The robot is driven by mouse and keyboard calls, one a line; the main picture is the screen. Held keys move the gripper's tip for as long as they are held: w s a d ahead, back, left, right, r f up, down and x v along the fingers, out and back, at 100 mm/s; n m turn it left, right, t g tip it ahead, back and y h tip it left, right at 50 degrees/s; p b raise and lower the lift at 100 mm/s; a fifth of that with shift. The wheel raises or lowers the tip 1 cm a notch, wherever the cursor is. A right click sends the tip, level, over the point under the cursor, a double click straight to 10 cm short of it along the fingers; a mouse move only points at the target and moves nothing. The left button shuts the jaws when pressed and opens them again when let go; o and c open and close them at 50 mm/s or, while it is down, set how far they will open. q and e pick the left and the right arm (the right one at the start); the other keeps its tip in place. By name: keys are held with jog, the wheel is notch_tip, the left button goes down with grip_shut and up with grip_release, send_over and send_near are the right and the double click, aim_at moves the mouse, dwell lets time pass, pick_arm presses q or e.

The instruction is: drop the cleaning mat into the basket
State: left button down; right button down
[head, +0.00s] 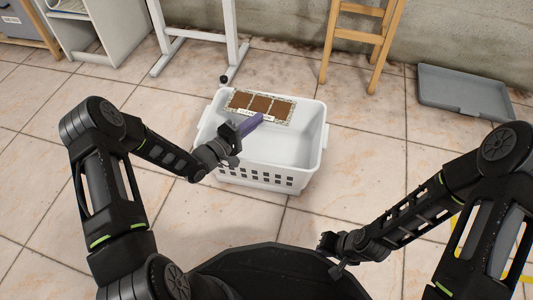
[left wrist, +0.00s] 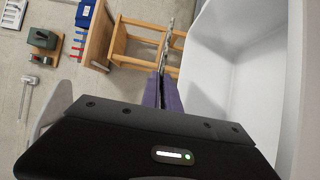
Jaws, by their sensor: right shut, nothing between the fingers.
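The cleaning mat (head: 262,106) is a thin rectangle with brown panels and a pale patterned border. In the head view it overlaps the basket's back rim, over the opening. The basket (head: 257,178) is white plastic with slots in its front wall and stands on the floor. My left gripper (head: 259,119), with purple fingers, is shut on the mat's near edge. In the left wrist view the mat (left wrist: 169,42) is seen edge-on between the fingers, beside the basket's white wall (left wrist: 235,50). My right gripper (head: 331,255) is shut and empty, low at right of the basket.
A grey tray (head: 474,93) lies on the tiled floor at the back right. A wooden stand (head: 362,38) and a white metal frame (head: 197,37) stand behind the basket. A white cabinet (head: 100,28) is at the back left. Floor right of the basket is clear.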

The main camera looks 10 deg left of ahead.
pick_arm(q)
jog(key=shift+f+b, duration=0.3)
jog(key=shift+f, duration=0.45)
jog(key=c, duration=1.5)
grip_release()
jog(key=shift+c, duration=0.2)
jog(key=p+v, duration=0.3)
jog(key=v, duration=0.4)
jog(key=shift+s, duration=0.35)
